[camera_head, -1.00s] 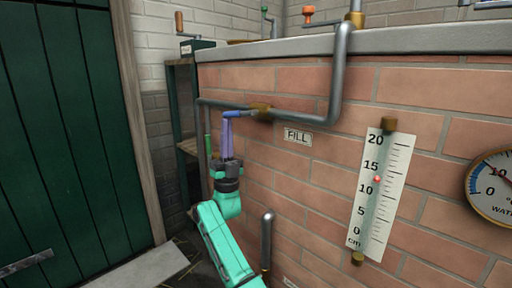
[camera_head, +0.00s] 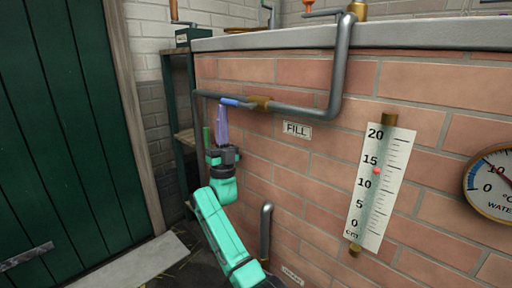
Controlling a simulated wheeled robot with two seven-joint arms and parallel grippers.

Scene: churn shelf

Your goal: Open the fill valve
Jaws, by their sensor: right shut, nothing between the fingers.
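The fill valve has a brass body (camera_head: 259,103) on the grey pipe, above a FILL label (camera_head: 297,130). Its blue lever (camera_head: 233,101) points left and lies nearly in line with the pipe. My right gripper (camera_head: 221,110), with purple fingers, is shut with nothing between the fingers. Its tips are at the lever's left end, just below the pipe; I cannot tell whether they touch it. My left gripper is not in view.
The pipe (camera_head: 341,65) runs up over the brick tank's grey rim (camera_head: 430,38). A level gauge (camera_head: 378,190) has its red marker between 10 and 15. A water dial (camera_head: 494,184) is at right. A green shelf frame (camera_head: 173,110) and green door (camera_head: 65,130) are left.

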